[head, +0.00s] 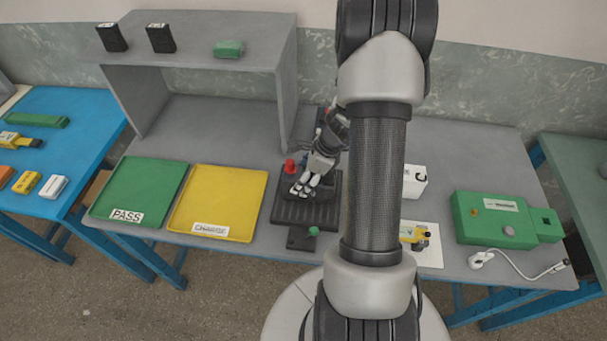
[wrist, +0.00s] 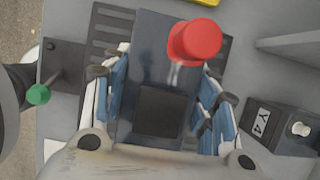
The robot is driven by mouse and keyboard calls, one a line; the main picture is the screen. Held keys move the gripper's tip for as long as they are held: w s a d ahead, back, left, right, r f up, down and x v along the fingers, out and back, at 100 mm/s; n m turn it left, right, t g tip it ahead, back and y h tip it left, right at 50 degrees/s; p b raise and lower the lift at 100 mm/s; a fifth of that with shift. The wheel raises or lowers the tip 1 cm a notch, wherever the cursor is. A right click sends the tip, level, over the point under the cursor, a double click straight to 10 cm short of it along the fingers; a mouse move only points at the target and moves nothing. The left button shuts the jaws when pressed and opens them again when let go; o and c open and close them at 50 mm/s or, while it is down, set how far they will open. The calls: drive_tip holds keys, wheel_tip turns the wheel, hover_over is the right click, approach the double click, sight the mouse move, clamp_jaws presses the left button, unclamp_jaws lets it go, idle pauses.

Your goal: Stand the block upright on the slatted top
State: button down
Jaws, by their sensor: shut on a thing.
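My gripper (head: 313,186) is over the slatted top (head: 292,212), a dark grooved plate on the grey bench. In the wrist view its blue-padded fingers (wrist: 163,95) are shut on the sides of a dark block (wrist: 150,55). The block has a smooth grey-blue face with a black square patch. Its far part reaches beyond the fingertips over the slots of the slatted top (wrist: 104,28). Its lower side is hidden, so I cannot tell whether it touches the slats. In the head view the gripper mostly hides the block.
A red knob (wrist: 195,42) stands close beside the block. A green knob (head: 313,231) is at the front of the fixture. Green (head: 140,190) and yellow (head: 218,200) trays lie left. A box marked Y4 (wrist: 284,127) is behind. A green case (head: 500,219) is right.

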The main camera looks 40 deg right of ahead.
drive_tip(key=shift+r, duration=0.15)
drive_tip(key=c, duration=0.6)
unclamp_jaws()
drive_tip(key=shift+f, duration=0.2)
drive_tip(key=p+v, duration=0.4)
drive_tip(key=v, duration=0.8)
drive_tip(key=shift+r, duration=0.2)
